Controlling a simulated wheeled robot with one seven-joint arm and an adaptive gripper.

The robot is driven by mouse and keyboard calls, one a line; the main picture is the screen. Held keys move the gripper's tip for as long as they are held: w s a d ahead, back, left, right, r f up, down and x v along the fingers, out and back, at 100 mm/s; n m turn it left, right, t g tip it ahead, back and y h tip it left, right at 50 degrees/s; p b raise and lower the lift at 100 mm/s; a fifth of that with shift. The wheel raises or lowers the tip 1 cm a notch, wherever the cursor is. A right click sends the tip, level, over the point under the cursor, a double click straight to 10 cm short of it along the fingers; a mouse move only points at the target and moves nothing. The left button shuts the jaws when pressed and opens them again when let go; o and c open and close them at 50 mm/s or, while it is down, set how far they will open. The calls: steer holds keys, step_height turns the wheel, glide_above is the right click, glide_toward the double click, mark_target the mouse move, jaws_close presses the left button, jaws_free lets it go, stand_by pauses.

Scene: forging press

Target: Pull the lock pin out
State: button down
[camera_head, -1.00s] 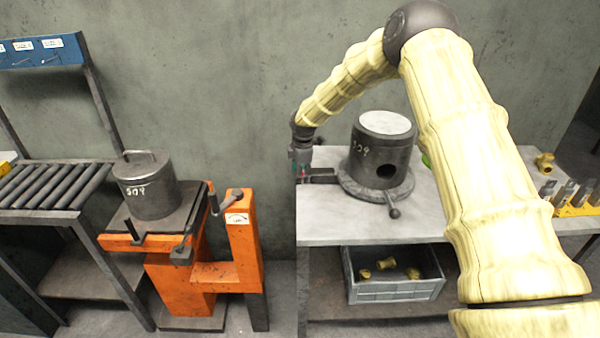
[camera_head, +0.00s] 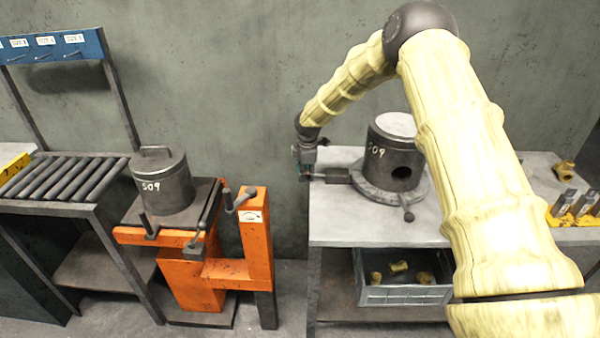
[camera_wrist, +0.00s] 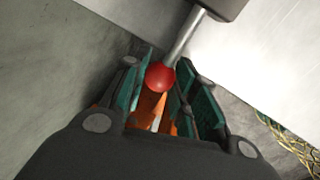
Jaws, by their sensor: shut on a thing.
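The lock pin shows in the wrist view as a bright metal rod (camera_wrist: 184,38) with a red ball knob (camera_wrist: 160,77). The rod runs into a dark block (camera_wrist: 222,6). My gripper (camera_wrist: 158,90) is shut on the red knob, with green finger pads on either side of it. In the head view my gripper (camera_head: 305,172) is at the left edge of the grey table, left of the dark block (camera_head: 337,175) beside the round fixture (camera_head: 398,150) marked 509. The rod's far end is hidden inside the block.
An orange stand (camera_head: 257,245) with a lidded pot (camera_head: 163,185) stands left of the table (camera_head: 380,232). A roller rack (camera_head: 65,180) is farther left. A grey crate (camera_head: 405,296) with brass pieces sits below the tabletop.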

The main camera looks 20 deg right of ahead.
steer(key=c, duration=1.5)
jaws_free()
steer(key=shift+a+f, duration=0.1)
steer(key=shift+a, duration=0.2)
steer(key=o, duration=0.4)
steer(key=shift+w+a+f, duration=0.1)
steer(key=shift+w+a, duration=0.05)
steer(key=shift+a, duration=0.05)
steer(key=shift+d, duration=0.35)
steer(key=shift+a+r, duration=0.15)
steer(key=shift+r, duration=0.5)
step_height(320, 180, up, 11)
steer(key=s, duration=0.2)
steer(key=shift+s+f, duration=0.15)
steer(key=shift+s, duration=0.1)
steer(key=shift+a, duration=0.1)
